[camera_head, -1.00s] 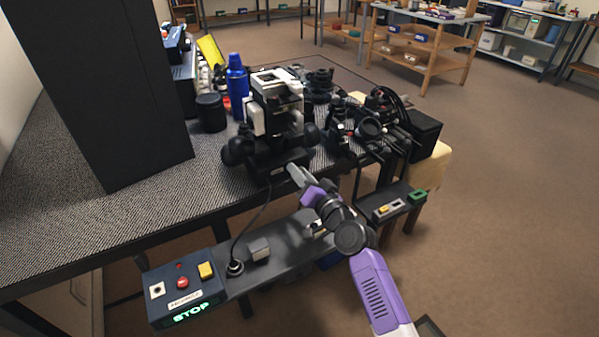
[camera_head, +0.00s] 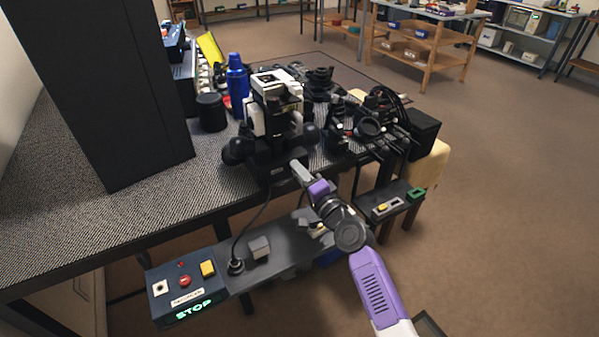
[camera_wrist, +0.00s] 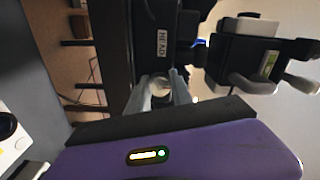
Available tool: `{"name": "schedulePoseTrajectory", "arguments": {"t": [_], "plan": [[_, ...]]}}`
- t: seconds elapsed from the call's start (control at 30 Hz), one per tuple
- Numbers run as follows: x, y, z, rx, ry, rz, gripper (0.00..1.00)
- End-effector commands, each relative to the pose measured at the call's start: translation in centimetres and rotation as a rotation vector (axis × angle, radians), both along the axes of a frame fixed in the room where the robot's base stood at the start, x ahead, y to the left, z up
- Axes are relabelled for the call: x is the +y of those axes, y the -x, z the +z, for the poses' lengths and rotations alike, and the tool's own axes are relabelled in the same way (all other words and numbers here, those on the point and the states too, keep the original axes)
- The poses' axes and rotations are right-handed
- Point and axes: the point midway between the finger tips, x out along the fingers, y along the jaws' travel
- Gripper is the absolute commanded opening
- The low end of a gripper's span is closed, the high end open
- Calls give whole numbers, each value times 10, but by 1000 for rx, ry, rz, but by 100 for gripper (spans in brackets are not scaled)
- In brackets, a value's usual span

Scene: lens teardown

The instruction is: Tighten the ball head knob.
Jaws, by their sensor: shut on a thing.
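My gripper (camera_head: 299,170) is at the front of a black and white device (camera_head: 277,108) near the table's front edge. In the wrist view the two pale fingers of my gripper (camera_wrist: 161,82) are shut on a small light-coloured round knob (camera_wrist: 160,83), one finger on each side. The knob is on a dark block marked with a label reading HEAD (camera_wrist: 162,43), just above the fingers. Most of the knob is hidden by the fingers, and in the head view my gripper hides it.
A control strip with a green STOP display (camera_head: 194,307) runs below my arm. A cable (camera_head: 258,212) hangs from the table to it. A blue bottle (camera_head: 237,82) and a black jar (camera_head: 211,112) stand behind left. Black camera gear (camera_head: 366,127) crowds the right.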

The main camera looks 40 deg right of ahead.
Motion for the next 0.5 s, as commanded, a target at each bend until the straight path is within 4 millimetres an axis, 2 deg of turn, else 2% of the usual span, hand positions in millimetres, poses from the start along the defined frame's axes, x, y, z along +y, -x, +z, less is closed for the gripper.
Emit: {"name": "schedulePoseTrajectory", "arguments": {"t": [0.43,0.47,0.5], "plan": [[-1,1,-2,-1,-12,-2,0],[-1,1,-2,0,-11,-2,31],[-1,1,-2,0,-11,-2,39]]}}
